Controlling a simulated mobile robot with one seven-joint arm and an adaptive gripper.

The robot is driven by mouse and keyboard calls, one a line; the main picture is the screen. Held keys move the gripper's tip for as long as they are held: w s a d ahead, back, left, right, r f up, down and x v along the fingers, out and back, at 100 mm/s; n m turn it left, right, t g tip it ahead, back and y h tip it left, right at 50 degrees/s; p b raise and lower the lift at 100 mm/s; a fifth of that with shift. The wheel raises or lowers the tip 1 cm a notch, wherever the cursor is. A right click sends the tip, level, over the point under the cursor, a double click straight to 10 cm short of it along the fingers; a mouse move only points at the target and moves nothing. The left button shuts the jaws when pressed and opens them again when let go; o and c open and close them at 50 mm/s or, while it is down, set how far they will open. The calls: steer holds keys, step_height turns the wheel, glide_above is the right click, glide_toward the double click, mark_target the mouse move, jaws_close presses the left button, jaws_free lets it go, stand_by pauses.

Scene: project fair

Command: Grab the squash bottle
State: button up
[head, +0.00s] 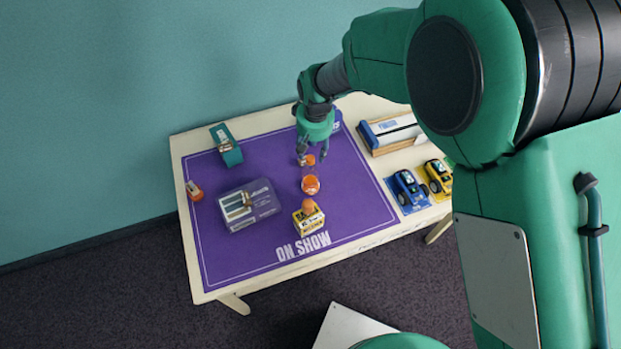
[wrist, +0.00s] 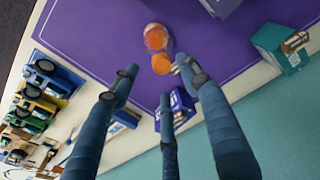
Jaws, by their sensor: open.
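Two small orange things stand in line on the purple mat, and seen from above I cannot tell for sure which is the squash bottle. The rounder one, with a clear rim, is likely the squash bottle (head: 310,185); it also shows at the top of the wrist view (wrist: 155,36). The other orange item (head: 310,160) is closer to my fingers, and it shows in the wrist view (wrist: 160,64) too. My gripper (head: 312,153) is open and empty, pointing down above the mat's far part. In the wrist view its fingers (wrist: 158,76) spread around the nearer orange item's side, apparently without touching.
A grey-purple case (head: 249,205) lies left, a teal box (head: 227,145) back left, a small orange item (head: 194,191) at the left edge. Toy tractors (head: 407,190) and a boxed set (head: 392,132) are right. The wall is behind.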

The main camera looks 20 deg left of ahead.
mark_target(311, 158)
steer(key=shift+f, duration=0.5)
steer(key=shift+w+a+f+b, duration=0.1)
steer(key=shift+a+f+b, duration=0.15)
steer(key=shift+f, duration=1.05)
steer(key=shift+w+a+f+b, duration=0.1)
steer(key=shift+a+f+b, duration=0.1)
steer(key=shift+f, duration=1.05)
jaws_close()
